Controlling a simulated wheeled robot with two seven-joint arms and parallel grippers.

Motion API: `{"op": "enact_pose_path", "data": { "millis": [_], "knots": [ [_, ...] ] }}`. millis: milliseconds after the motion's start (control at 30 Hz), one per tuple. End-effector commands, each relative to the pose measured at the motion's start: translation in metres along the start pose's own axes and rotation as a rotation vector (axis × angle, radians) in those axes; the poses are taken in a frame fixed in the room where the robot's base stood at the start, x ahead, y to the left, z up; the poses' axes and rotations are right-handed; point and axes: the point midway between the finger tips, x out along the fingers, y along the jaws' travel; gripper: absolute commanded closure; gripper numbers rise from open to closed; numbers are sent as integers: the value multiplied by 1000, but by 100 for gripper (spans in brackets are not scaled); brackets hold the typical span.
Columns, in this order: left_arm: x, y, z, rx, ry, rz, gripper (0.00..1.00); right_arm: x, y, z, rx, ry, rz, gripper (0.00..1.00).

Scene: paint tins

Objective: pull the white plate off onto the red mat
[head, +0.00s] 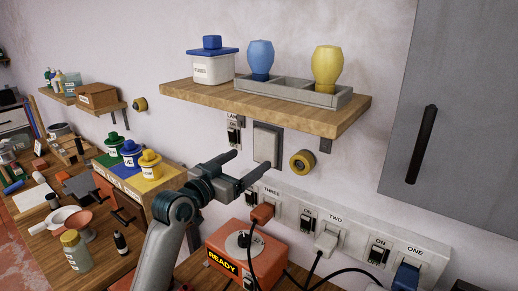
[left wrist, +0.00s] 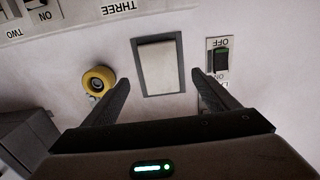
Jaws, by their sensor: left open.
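The white plate (head: 267,143) is on the wall under the wooden shelf, seated in a grey frame. In the left wrist view the plate (left wrist: 160,66) lies beyond and between my fingertips. My left gripper (head: 250,162) is open and empty in front of the wall, a little below the plate in the head view. Its two fingers (left wrist: 160,80) also show in the left wrist view, apart, with no contact on the plate visible. I cannot make out a red mat in either view. My right gripper is not in view.
The shelf (head: 220,97) juts out above. A socket strip (head: 345,234) with plugs and cables runs below, over an orange-red box (head: 228,252). The workbench at left is crowded with tins and tools.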

Motion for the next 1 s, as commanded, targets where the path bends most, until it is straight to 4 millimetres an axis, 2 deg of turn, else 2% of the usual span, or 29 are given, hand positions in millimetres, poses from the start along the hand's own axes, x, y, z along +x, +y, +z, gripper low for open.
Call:
{"op": "enact_pose_path", "data": {
  "millis": [200,400,600,867,900,1000],
  "knots": [
    [36,0,-3,-2,-1,0,20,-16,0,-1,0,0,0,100],
    [57,0,-2,-2,0,-1,20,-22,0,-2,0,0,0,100],
    [66,0,0,0,0,0,20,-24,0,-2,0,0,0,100],
    [66,0,0,0,0,0,20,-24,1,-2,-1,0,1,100],
    [66,0,0,0,0,0,22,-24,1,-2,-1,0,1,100],
    [66,0,0,0,0,-1,46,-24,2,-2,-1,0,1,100]
  ]
}}
